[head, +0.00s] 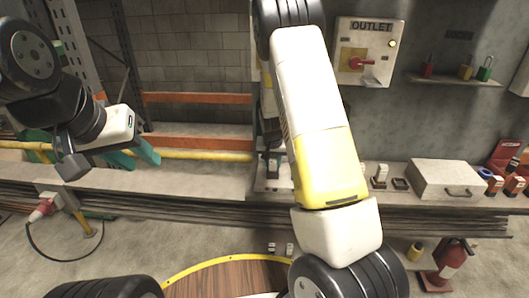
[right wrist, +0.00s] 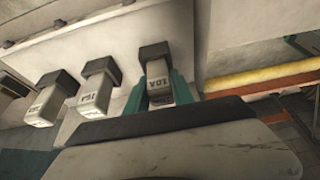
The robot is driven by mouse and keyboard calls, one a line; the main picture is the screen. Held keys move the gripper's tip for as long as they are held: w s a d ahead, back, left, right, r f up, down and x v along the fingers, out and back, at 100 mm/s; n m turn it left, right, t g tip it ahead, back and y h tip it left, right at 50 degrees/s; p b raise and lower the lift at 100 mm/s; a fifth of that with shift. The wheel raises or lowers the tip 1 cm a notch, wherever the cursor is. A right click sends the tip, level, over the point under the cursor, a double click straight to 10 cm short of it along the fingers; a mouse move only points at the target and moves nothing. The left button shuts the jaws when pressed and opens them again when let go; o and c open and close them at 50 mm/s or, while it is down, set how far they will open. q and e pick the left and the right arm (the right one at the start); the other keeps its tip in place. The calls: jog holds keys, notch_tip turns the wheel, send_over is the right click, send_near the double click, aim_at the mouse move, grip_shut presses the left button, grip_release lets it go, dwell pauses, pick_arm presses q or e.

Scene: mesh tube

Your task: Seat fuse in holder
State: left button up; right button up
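In the right wrist view, three pale grey fuses with dark blocks at one end stand in a row: a left one (right wrist: 45,103), a middle one (right wrist: 93,97) and a right one (right wrist: 159,85), whose label looks like an upside-down 10A. The teal fingers of my right gripper (right wrist: 160,94) lie on both sides of the right fuse; whether they press on it cannot be told. A small dark square frame (head: 400,184), possibly a holder, lies on the bench. My left gripper (head: 136,156) is raised at the left, fingers apart and empty.
The long bench (head: 200,180) runs along the wall. A pale box with a handle (head: 447,179) stands right of the dark frame. A small pale piece (head: 379,175) stands beside the frame. An outlet box (head: 365,52) hangs on the wall above.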

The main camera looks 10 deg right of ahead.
jog(key=o, duration=0.3)
jog(key=shift+r, duration=0.1)
jog(key=s+a+r+n+y, duration=0.1)
jog(key=s+a+r+y, duration=0.1)
jog(key=s+r, duration=0.85)
jog(key=s+a+r+y, duration=0.1)
jog(key=s+r, duration=0.6)
jog(key=r, duration=0.6)
jog(key=s+r+n, duration=0.1)
jog(key=s, duration=0.4)
jog(key=s+a+r+n+t, duration=0.1)
jog(key=s+r, duration=0.1)
jog(key=s, duration=0.3)
jog(key=s+r+t, duration=0.1)
jog(key=s+r, duration=0.1)
jog(key=s, duration=0.3)
jog(key=shift+s+a+r+n, duration=0.25)
jog(key=shift+s+a+n, duration=0.1)
jog(key=shift+n, duration=0.05)
jog(key=shift+d, duration=0.15)
